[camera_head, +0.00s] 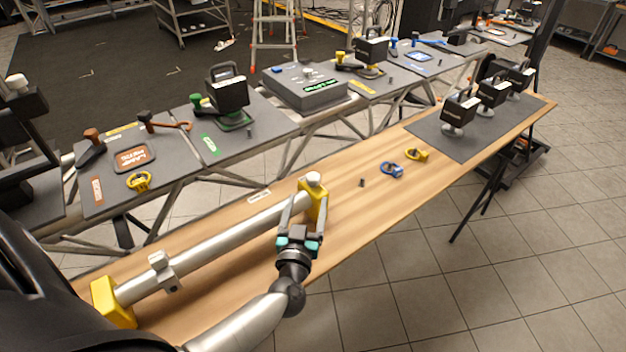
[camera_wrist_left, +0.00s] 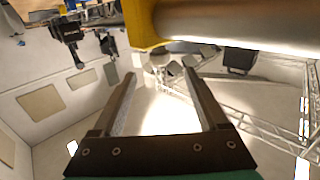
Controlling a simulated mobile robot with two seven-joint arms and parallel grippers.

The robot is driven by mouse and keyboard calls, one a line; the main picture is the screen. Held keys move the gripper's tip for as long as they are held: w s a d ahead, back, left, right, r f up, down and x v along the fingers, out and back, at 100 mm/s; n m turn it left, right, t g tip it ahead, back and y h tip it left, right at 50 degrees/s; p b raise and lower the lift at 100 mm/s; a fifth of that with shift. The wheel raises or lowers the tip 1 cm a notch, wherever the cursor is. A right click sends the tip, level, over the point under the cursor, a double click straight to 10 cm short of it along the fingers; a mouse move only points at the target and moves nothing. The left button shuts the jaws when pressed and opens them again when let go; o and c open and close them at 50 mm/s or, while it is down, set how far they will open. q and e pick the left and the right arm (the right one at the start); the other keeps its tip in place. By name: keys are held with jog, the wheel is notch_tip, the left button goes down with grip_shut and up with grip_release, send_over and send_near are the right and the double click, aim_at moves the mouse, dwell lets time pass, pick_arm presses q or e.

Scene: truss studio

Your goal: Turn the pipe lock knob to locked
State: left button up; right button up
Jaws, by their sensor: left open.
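A silver pipe (camera_head: 215,240) lies along the wooden table between two yellow end blocks. A pale rounded knob (camera_head: 313,178) sits on top of the right yellow block (camera_head: 318,203); its locked or unlocked setting cannot be read. My left gripper (camera_head: 304,200) is open, its fingers pointing toward this block and knob, with nothing visibly held. In the left wrist view the open fingers (camera_wrist_left: 161,73) show below the yellow block (camera_wrist_left: 141,22) and pipe (camera_wrist_left: 245,22). A small pale shape lies beyond the fingertips, too unclear to identify. My right gripper is not in view.
A grey collar (camera_head: 163,272) stands on the pipe nearer the left yellow block (camera_head: 113,303). Blue (camera_head: 391,170) and yellow (camera_head: 417,155) rings and a small dark peg (camera_head: 362,182) lie on the table to the right. Black-topped devices stand on a dark mat (camera_head: 475,146) farther right.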

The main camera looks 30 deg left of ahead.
aim_at(312, 184)
pick_arm(q)
jog(key=b+x, duration=0.2)
jog(key=x, duration=0.7)
jog(key=shift+w, duration=0.1)
jog(key=shift+c, duration=0.4)
grip_shut()
